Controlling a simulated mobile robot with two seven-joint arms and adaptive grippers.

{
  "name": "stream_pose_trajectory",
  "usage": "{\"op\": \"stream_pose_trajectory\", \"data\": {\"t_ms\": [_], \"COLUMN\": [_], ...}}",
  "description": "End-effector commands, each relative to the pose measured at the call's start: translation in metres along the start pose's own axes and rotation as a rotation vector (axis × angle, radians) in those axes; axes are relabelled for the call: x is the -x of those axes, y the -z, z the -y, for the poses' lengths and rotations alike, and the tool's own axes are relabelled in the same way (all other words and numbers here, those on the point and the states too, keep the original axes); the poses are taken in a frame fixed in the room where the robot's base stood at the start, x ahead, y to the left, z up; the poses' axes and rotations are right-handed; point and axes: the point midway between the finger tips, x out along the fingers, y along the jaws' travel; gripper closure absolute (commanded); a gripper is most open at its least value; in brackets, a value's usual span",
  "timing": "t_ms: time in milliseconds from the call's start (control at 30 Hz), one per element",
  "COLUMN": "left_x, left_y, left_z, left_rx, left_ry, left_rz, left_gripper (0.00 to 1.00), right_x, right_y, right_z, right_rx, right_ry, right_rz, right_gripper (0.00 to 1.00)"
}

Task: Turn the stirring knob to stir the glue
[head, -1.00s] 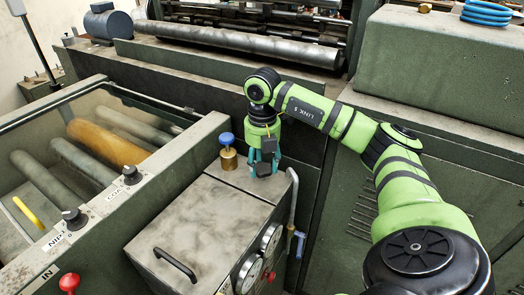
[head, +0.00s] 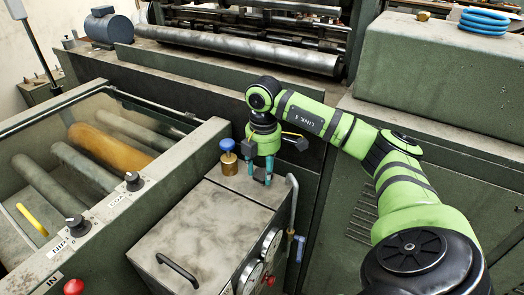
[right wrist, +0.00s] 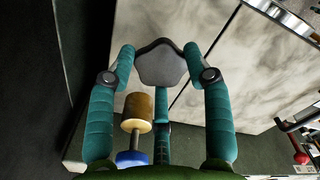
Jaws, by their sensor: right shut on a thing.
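The stirring knob (right wrist: 160,62) is a grey, lobed knob that shows between the teal fingers in the right wrist view. My right gripper (head: 259,181) is at the back right corner of the grey metal box top (head: 205,215), pointing down. Its fingers are shut around the knob; in the right wrist view the gripper (right wrist: 160,75) has its fingertips around the knob's edge. My left gripper is in neither view.
A brass fitting with a blue cap (head: 228,158) stands close to the left of the fingers. A bent grey pipe (head: 292,215) runs down at the box's right edge. A black handle (head: 177,268) and round gauges (head: 268,245) are on the box's front part.

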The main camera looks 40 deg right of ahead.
Motion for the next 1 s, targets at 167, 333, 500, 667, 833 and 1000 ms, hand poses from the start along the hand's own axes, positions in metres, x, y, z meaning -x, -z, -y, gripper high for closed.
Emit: {"op": "stream_pose_trajectory", "data": {"t_ms": [167,333,500,667,833,1000], "left_x": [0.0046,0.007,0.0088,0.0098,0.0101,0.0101], "left_y": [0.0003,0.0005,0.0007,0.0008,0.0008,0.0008], "left_z": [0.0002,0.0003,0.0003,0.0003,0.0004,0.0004], "left_rx": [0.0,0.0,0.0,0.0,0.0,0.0], "left_ry": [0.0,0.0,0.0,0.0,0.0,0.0], "left_rz": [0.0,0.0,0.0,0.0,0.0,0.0], "left_gripper": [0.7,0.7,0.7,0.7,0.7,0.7], "right_x": [0.0023,0.0021,0.0017,0.0009,0.0003,-0.0002], "right_y": [-0.0047,-0.0047,-0.0048,-0.0048,-0.0048,-0.0047], "right_z": [-0.0002,0.0004,0.001,0.0017,0.0022,0.0024], "right_rx": [-0.165,-0.292,-0.386,-0.441,-0.47,-0.478], "right_ry": [-0.004,-0.004,-0.004,-0.003,-0.002,-0.001], "right_rz": [0.01,0.011,0.012,0.013,0.014,0.015], "right_gripper": [0.82,0.82,0.82,0.82,0.82,0.82]}}
